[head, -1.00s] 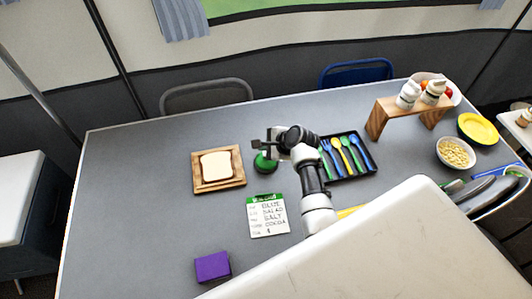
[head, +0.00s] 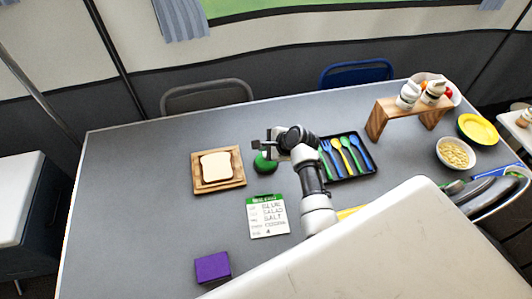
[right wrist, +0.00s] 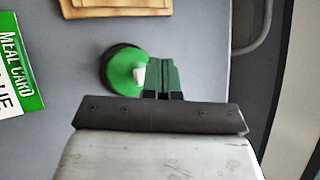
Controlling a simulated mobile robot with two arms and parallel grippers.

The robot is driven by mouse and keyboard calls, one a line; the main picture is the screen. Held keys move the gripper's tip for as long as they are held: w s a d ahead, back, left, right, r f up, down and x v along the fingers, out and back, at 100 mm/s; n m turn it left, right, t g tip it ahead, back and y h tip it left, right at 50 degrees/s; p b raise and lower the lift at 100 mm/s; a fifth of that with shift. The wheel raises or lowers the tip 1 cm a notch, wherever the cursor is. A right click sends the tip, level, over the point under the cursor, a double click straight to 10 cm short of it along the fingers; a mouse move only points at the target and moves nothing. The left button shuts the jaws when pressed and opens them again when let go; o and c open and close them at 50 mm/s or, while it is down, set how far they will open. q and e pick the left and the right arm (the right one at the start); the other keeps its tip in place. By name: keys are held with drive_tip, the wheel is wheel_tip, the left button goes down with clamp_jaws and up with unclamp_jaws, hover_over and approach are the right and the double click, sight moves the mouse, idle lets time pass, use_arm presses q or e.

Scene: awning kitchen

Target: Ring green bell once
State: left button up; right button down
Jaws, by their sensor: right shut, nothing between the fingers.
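The green bell (head: 264,163) sits on the grey table, partly hidden by my right gripper (head: 262,148) in the head view. In the right wrist view the bell (right wrist: 118,72) is a round green dome on a dark base with a pale button (right wrist: 139,76) on top. My right gripper (right wrist: 163,75) is shut and empty. Its fingertips overlap the bell's edge beside the button in that view; I cannot tell whether they touch it. My left gripper is not in view.
A bread slice on a wooden board (head: 196,187) lies left of the bell. A meal card (head: 268,217) lies in front, and a purple box (head: 212,267) nearer. A cutlery tray (head: 368,166) stands to the right, then a wooden stand (head: 374,124) and bowl (head: 455,154).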

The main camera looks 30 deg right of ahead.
idle(0.7)
drive_tip(key=shift+f, duration=0.4)
drive_tip(key=shift+f, duration=0.55)
idle(0.5)
idle(0.3)
drive_tip(key=shift+r+p, duration=0.95)
drive_tip(key=shift+p, duration=0.1)
drive_tip(key=shift+r, duration=0.1)
wheel_tip(320, 180, up, 5)
drive_tip(key=p, duration=0.6)
